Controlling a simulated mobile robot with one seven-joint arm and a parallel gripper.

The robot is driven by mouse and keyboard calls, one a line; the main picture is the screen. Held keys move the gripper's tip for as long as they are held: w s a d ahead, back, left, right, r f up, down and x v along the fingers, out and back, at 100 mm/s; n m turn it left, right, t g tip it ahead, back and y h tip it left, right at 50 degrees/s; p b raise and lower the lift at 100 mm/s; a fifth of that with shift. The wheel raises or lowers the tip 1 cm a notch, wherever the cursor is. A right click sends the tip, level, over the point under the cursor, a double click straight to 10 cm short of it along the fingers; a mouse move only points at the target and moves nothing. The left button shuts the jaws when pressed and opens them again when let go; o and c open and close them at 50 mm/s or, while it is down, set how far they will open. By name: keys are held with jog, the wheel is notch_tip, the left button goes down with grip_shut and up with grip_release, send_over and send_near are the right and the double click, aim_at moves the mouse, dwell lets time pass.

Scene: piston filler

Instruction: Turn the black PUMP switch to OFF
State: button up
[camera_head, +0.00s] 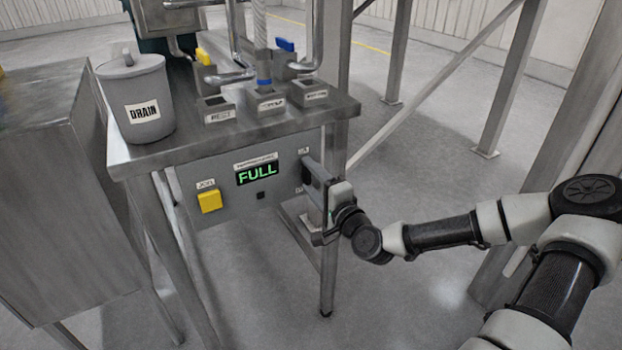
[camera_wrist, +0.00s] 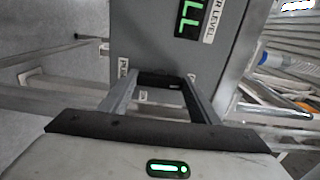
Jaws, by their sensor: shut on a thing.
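The black PUMP switch (camera_head: 306,172) is at the right end of the grey control panel (camera_head: 228,205), mostly hidden behind my gripper (camera_head: 315,174). In the wrist view my gripper (camera_wrist: 160,88) has its two fingers on either side of a dark piece, the switch (camera_wrist: 160,77), and is shut on it. Small white labels sit around the switch, partly covered and too small to read fully. I cannot tell which way the switch points.
A green FULL display (camera_head: 257,174) and a yellow button (camera_head: 209,201) are on the same panel. A grey DRAIN pot (camera_head: 140,95) stands on the steel table (camera_head: 200,140) above. The floor to the right is open.

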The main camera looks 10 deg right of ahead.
jog(key=o, duration=1)
jog(key=shift+o, duration=0.2)
jog(key=p+v, duration=0.5)
jog(key=v, duration=1.2)
jog(key=shift+s+p, duration=0.2)
jog(key=shift+p, duration=0.2)
